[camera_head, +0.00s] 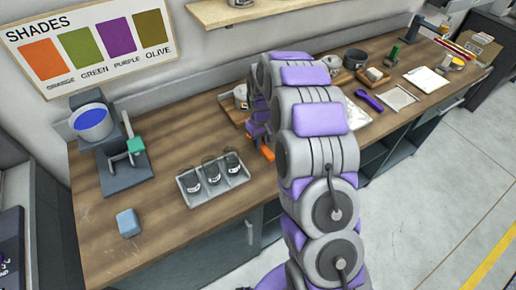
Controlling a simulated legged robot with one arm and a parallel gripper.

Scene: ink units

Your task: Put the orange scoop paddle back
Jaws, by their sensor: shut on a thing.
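My gripper (259,138) is partly hidden behind my own grey and purple arm, over the middle of the wooden counter. It is shut on the orange scoop paddle (267,153), of which only a small orange part shows below the fingers, beside my arm. The rest of the paddle is hidden. I cannot tell whether the paddle touches the counter. A light grey tray (221,193) with three dark-banded jars stands just left of the paddle.
A stand with a blue-filled pot (92,123) is at the counter's left, with a blue block (128,222) in front. A purple tool (369,99), a white board (427,80) and several small items lie to the right. A wall shelf (260,10) hangs above. Bare counter surrounds the blue block.

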